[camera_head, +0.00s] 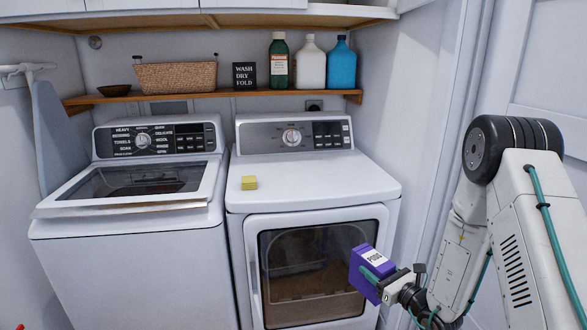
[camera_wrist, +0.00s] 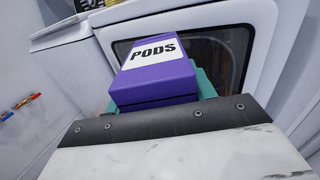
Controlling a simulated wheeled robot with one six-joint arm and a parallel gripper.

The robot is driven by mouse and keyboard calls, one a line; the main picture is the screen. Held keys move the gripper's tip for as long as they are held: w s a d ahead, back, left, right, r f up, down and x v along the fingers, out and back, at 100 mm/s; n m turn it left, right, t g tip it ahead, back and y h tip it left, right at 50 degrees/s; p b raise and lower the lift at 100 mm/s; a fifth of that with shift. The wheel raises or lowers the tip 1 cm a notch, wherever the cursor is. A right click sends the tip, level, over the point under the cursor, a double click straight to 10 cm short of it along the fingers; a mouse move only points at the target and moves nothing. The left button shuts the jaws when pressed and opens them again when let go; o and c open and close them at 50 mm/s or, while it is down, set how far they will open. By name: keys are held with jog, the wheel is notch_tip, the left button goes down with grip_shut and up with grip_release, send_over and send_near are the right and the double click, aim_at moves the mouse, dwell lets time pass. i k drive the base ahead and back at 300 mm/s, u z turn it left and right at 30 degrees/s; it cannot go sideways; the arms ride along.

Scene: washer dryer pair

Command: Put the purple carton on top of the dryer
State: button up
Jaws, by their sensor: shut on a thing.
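The purple carton (camera_head: 362,283) has a white label reading PODS and is held tilted in front of the dryer door, below the level of the dryer top. My gripper (camera_head: 378,276) is shut on it, with a teal finger across its side. The carton (camera_wrist: 155,75) also fills the middle of the wrist view, with my gripper (camera_wrist: 155,102) around its near end. The dryer (camera_head: 340,181) is the right-hand white machine with a knob panel at the back. Its flat top is mostly bare.
The washer (camera_head: 130,245) stands to the left with a glass lid. A wooden shelf (camera_head: 205,96) above holds a basket (camera_head: 177,76), a sign and several bottles. A wall rises close to the dryer's right.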

aim_at(281, 179)
jog(key=u, duration=0.5)
jog(key=i, duration=0.6)
jog(key=u, duration=0.65)
